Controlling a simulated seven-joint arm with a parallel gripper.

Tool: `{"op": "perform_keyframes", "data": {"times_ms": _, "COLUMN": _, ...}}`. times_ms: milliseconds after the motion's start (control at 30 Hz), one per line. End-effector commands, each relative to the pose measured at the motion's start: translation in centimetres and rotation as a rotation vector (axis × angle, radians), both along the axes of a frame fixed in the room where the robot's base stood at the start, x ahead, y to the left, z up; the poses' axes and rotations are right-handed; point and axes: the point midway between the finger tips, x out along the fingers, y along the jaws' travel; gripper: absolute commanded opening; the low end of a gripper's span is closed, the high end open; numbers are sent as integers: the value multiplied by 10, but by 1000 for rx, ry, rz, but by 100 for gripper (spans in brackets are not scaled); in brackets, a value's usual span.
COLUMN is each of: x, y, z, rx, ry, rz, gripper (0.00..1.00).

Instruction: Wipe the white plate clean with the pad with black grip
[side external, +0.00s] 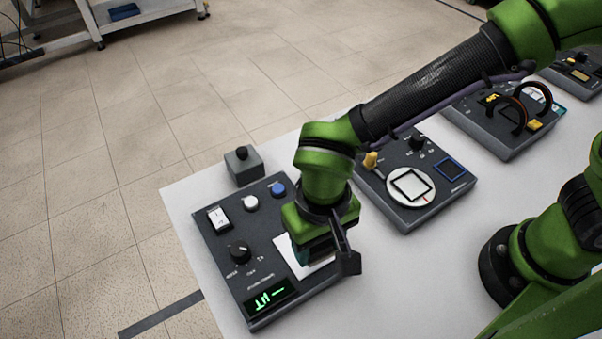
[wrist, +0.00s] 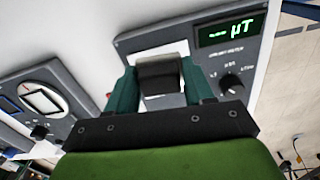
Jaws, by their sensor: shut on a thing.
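The white plate (side external: 287,256) lies on the front part of a dark grey meter panel, partly hidden under my gripper (side external: 318,250). In the wrist view, a strip of the plate (wrist: 150,52) shows behind the grip. My gripper (wrist: 158,85) is shut on the pad's black grip (wrist: 158,72), which sits between the two teal fingers. The gripper points down over the plate. The pad's underside is hidden, so I cannot tell whether it touches the plate. I cannot make out any marks on the plate.
The meter panel (side external: 225,250) carries a knob (side external: 239,251), white and blue buttons, a switch and a green display (side external: 270,296). A small grey box with a black knob (side external: 243,165) stands behind it. Another panel with a round white dial (side external: 411,187) stands to the right.

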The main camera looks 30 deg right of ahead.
Motion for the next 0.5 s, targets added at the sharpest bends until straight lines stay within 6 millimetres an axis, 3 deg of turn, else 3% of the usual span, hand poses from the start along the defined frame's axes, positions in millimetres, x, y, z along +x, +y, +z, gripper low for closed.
{"op": "perform_keyframes", "data": {"times_ms": 500, "x": 1, "y": 0, "z": 42, "rx": 2, "ry": -2, "rz": 0, "gripper": 19}}
